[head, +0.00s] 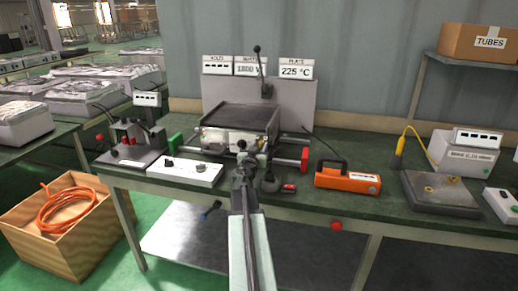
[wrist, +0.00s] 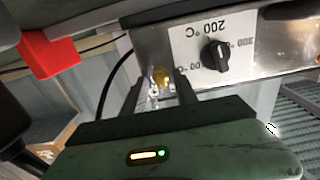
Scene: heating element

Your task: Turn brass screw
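The brass screw (wrist: 161,76) is a small round yellow head on the metal front face of the machine (wrist: 252,40) in the wrist view. My gripper (wrist: 160,86) has two dark fingers apart, one on each side of the screw in the picture. I see a gap between them, and I cannot tell whether either finger touches the screw. In the head view my gripper (head: 250,153) reaches to the front of the machine (head: 240,125) on the bench, and my arm hides the screw there.
A black knob (wrist: 215,55) on a temperature dial sits right of the screw. A red block (wrist: 48,54) and a black cable are at the left. On the bench stand a white switch box (head: 184,171), an orange device (head: 347,180) and a dark plate (head: 440,192).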

